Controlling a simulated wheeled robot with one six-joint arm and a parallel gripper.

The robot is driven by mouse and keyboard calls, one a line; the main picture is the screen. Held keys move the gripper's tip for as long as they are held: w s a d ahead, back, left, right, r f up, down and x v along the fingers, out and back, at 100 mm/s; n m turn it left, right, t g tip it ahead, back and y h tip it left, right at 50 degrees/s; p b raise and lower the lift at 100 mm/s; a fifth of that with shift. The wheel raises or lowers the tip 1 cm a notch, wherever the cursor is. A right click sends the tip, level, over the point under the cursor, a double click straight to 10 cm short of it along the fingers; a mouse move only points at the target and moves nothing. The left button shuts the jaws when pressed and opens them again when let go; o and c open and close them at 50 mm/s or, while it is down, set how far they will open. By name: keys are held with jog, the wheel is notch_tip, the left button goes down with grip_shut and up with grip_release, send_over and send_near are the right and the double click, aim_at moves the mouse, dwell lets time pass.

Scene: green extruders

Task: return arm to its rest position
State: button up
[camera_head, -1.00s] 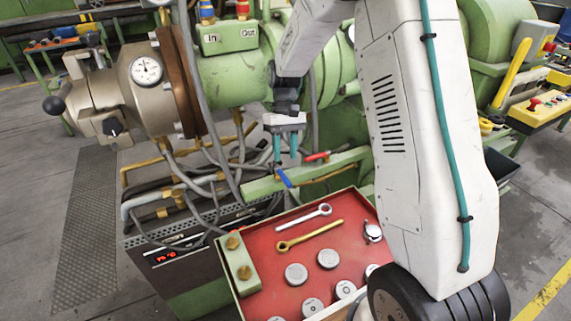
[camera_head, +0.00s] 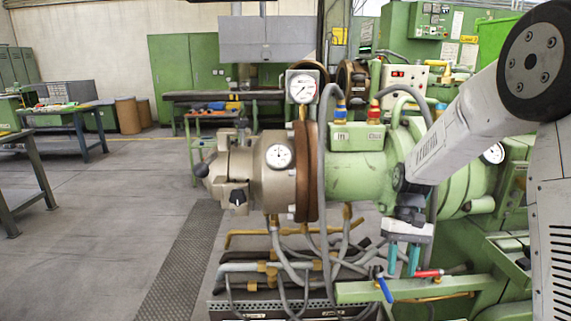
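My gripper (camera_head: 402,260) hangs from my white arm on the right side of the head view. Its two teal fingers point down and are apart, with nothing between them. It is in front of the green extruder barrel (camera_head: 357,166), just above a green bar (camera_head: 430,289). A blue handle (camera_head: 384,289) is just below the left finger, and a red handle (camera_head: 430,273) is beside the right finger. I cannot tell whether the fingers touch the handles. My arm reaches in from the right edge, and part of it is cut off there.
Hoses and pipes (camera_head: 300,265) run below the barrel. A round gauge (camera_head: 302,89) stands on top, and a metal extruder head (camera_head: 240,175) projects left. Benches (camera_head: 60,130) and green cabinets (camera_head: 185,75) stand behind. The floor at left (camera_head: 110,230) is clear.

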jog(key=s+a+r+t, duration=0.1)
jog(key=s+r+t, duration=0.1)
jog(key=s+r, duration=0.3)
jog(key=s+a+r+t+h, duration=0.1)
jog(key=s+r, duration=0.4)
jog(key=s, duration=0.8)
jog(key=s+a+r+t, duration=0.1)
jog(key=s+r+t, duration=0.2)
jog(key=s+r, duration=0.3)
jog(key=s, duration=0.3)
jog(key=shift+a+h, duration=0.25)
jog(key=shift+h, duration=0.05)
